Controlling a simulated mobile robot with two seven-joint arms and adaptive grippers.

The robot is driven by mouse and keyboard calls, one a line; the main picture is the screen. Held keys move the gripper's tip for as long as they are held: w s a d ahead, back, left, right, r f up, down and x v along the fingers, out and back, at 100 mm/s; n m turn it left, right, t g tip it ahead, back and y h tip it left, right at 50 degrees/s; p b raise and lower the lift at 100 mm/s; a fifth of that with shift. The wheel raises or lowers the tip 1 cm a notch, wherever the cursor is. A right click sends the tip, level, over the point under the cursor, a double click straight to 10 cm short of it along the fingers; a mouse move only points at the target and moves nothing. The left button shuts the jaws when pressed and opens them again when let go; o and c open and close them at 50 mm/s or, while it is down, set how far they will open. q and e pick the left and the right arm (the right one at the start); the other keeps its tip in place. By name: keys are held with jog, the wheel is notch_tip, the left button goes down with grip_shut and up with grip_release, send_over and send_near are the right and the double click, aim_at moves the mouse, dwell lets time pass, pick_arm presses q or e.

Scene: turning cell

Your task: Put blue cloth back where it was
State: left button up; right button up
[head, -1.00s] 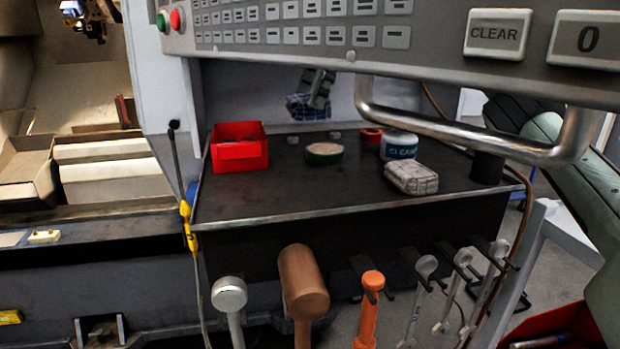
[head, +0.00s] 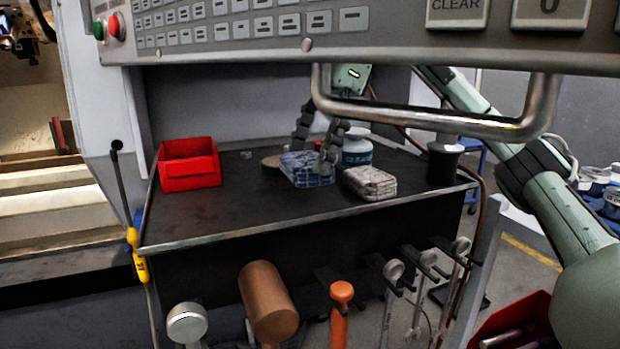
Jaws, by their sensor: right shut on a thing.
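The blue checked cloth (head: 300,174) is a folded bundle at the middle of the dark tabletop (head: 240,215). My right gripper (head: 320,160) reaches down from behind the panel handle and is shut on the cloth. The cloth is at or very close to the tabletop; I cannot tell whether it touches. A grey-white folded cloth (head: 370,184) lies just right of it. My left gripper is not in view.
A white tub (head: 357,150) stands behind the cloths, and a round tin (head: 271,161) is partly hidden behind the blue cloth. A red bin (head: 189,165) stands left. The panel handle (head: 430,120) overhangs the table. The front left tabletop is clear.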

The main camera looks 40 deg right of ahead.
aim_at(310, 175)
notch_tip(310, 175, down, 4)
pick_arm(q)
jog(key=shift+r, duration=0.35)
pick_arm(e)
jog(key=shift+r, duration=0.1)
jog(key=shift+f, duration=0.2)
jog(key=o, duration=1.1)
jog(key=shift+c, duration=0.2)
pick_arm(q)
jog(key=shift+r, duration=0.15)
pick_arm(e)
jog(key=shift+r, duration=0.1)
